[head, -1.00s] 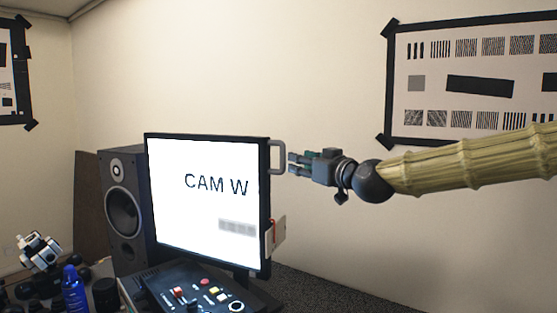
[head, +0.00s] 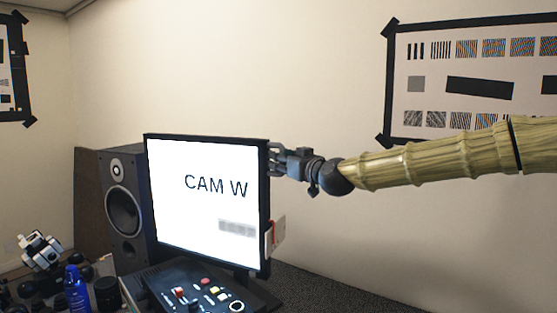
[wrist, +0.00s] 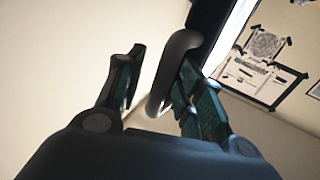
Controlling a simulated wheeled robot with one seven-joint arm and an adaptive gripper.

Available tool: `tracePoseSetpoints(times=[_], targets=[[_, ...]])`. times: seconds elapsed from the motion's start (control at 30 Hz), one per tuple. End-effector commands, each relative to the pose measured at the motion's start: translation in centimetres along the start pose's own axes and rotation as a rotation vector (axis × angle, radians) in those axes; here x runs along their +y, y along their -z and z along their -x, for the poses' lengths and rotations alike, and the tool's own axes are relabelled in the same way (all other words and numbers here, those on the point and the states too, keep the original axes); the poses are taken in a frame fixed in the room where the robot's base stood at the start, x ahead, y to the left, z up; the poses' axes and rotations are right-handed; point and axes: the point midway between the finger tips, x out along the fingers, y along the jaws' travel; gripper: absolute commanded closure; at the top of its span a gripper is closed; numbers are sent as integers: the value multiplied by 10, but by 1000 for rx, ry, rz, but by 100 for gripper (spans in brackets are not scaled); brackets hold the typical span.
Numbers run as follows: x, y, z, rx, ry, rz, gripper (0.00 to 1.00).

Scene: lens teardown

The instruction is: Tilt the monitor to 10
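The monitor (head: 195,205) stands upright with a lit white screen reading "CAM W" and a blurred grey patch. A grey bar handle (wrist: 172,72) sticks out from its right edge; in the head view my gripper mostly covers it. My gripper (head: 277,160) is at that handle, coming from the right. In the wrist view my gripper (wrist: 157,85) has its two green-padded fingers apart, with the handle between them, close to the right finger. A gap shows between the left finger and the handle. A dial or tilt scale cannot be made out.
A white tag (head: 275,233) with a red mark hangs at the monitor's lower right edge. A black speaker (head: 122,205) stands behind left. A control panel (head: 205,293) lies in front, with a blue bottle (head: 76,290) to its left.

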Motion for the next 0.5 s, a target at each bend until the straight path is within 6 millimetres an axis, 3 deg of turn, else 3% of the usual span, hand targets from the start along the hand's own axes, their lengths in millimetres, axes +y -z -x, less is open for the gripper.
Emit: tracePoseSetpoints(times=[0.17,0.37,0.5], targets=[[0,0,0,0,0,0,63],[0,0,0,0,0,0,97],[0,0,0,0,0,0,100]])
